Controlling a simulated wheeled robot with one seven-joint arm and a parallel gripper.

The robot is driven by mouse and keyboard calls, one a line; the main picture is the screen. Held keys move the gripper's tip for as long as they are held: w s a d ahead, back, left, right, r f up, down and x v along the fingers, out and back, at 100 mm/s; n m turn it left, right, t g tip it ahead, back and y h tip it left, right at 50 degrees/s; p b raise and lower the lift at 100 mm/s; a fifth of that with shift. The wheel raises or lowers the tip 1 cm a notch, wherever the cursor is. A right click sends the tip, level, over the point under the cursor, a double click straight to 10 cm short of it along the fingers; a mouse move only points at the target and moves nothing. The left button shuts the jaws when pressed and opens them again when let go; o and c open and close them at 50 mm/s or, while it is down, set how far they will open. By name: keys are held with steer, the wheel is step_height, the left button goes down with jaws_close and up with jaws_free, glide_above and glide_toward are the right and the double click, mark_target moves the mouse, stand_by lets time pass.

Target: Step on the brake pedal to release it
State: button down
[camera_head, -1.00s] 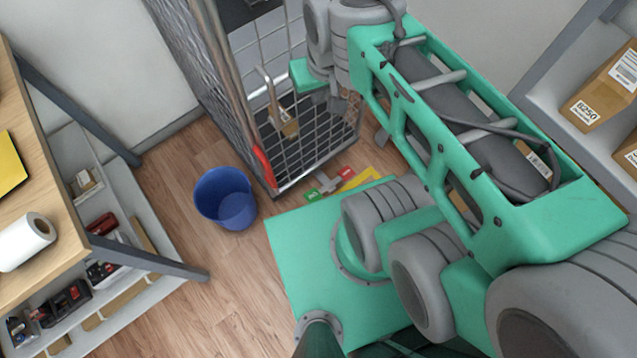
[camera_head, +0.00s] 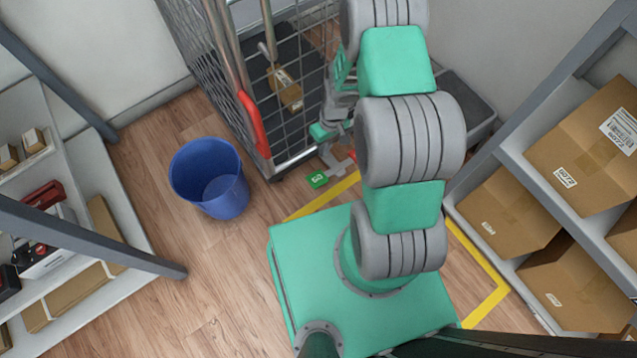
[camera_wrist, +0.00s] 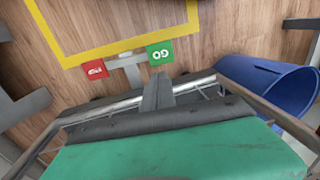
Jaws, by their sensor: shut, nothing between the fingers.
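The brake pedal is a grey bar with two coloured pads at the foot of the wire cage cart (camera_head: 262,130). Its green pad (camera_head: 318,180) shows in the head view; its red pad is mostly hidden behind my arm. In the wrist view the green pad (camera_wrist: 160,53) and the red pad (camera_wrist: 95,70) both show, on the grey bar (camera_wrist: 130,64). My gripper (camera_wrist: 160,78) is shut and empty, its fingers pointing towards the pedal, near the green pad. Whether it touches cannot be told. In the head view my arm partly hides the gripper.
A blue bucket (camera_head: 210,180) stands left of the cart. Yellow tape (camera_head: 480,265) marks the floor around my base. Shelves with cardboard boxes (camera_head: 508,212) stand at right, and a shelf unit (camera_head: 100,205) at left. Floor between bucket and left shelves is clear.

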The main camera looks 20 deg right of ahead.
steer(key=shift+s+f, duration=0.1)
steer(key=shift+f, duration=0.55)
steer(key=b, duration=0.6)
glide_toward(318, 178)
steer(key=f, duration=0.4)
steer(key=a+f, duration=0.1)
steer(key=f, duration=0.1)
steer(key=shift+s+a+f, duration=0.15)
steer(key=shift+s+f, duration=0.05)
steer(key=shift+f, duration=0.2)
steer(key=shift+f, duration=0.1)
